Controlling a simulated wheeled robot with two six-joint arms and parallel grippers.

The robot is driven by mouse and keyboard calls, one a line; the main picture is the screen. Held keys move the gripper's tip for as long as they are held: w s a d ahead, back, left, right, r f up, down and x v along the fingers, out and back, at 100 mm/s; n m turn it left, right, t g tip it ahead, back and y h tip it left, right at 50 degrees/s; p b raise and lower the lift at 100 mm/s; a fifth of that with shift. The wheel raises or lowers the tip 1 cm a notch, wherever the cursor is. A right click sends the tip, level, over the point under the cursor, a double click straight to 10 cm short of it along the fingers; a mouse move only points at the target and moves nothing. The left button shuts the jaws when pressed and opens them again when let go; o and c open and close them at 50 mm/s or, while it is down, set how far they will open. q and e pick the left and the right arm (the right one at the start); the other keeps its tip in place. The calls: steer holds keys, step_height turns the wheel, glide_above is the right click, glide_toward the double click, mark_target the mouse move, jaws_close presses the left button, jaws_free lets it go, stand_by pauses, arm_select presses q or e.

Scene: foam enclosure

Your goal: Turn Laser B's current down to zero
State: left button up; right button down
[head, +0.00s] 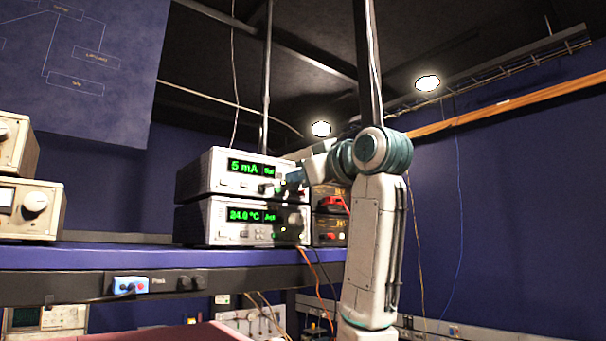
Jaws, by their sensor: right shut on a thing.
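A stacked pair of grey instruments stands on the shelf. The upper unit (219,178) has a green display (252,168) that reads 5 mA. The lower unit (226,222) has a display that reads about 24.0 °C. I cannot read a Laser B label on either. My right arm reaches in from the lower right, and my right gripper (284,187) is at the right end of the upper unit's front. It is shut on what looks like the knob there, which it mostly hides. My left gripper is out of the frame.
Small units with red parts (330,201) stand right of the stack, partly behind my arm. Cables hang below.

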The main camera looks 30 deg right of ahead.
steer(key=n+p, duration=0.2)
steer(key=n, duration=0.8)
steer(key=shift+f+n+p, duration=0.1)
steer(key=shift+n+p, duration=0.2)
steer(key=shift+n, duration=0.1)
steer(key=c, duration=1.2)
jaws_free()
steer(key=shift+c, duration=0.2)
steer(key=shift+s, duration=0.15)
